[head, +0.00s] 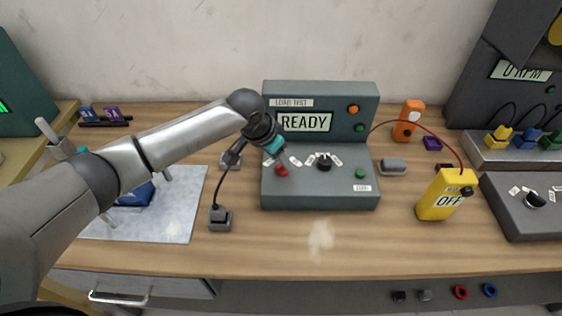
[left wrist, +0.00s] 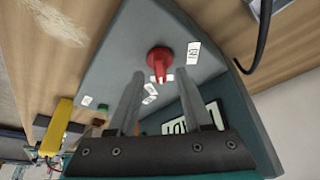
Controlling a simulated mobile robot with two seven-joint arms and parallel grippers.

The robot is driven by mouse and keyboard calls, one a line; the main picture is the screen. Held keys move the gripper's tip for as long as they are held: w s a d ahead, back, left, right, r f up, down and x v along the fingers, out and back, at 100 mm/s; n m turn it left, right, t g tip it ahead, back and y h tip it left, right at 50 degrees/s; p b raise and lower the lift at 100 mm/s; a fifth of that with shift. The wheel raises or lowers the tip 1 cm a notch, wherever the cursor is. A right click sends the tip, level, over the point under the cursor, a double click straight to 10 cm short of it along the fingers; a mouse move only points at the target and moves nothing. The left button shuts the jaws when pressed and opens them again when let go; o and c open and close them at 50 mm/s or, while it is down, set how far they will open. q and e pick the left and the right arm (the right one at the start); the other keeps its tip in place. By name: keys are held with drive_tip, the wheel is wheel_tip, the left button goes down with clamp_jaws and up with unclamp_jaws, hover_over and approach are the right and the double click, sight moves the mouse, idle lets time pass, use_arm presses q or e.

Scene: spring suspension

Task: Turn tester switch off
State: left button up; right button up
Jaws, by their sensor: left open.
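The grey load test unit (head: 320,197) stands at the middle of the bench, with a display reading "READY". Its red knob (head: 282,170) is at the left of the sloped panel, with small white labels around it. A black knob (head: 324,162) sits at the panel's middle. My left gripper (head: 280,159) is just above the red knob. In the left wrist view, its two fingers (left wrist: 160,85) are open and apart, with the red knob (left wrist: 158,58) showing between and beyond their tips. I cannot tell whether they touch it. The label text is too small to read.
A yellow handheld meter (head: 437,203) reading "OFF" stands at the right, with a red lead. A small grey block with a black cable (head: 220,219) is at the left. An orange device (head: 409,119) stands behind. The bench front (head: 320,255) is clear.

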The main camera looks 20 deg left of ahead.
use_arm(q)
drive_tip(key=shift+w+d+f, duration=0.15)
drive_tip(key=shift+w+f, duration=0.15)
drive_tip(key=shift+f, duration=0.35)
clamp_jaws()
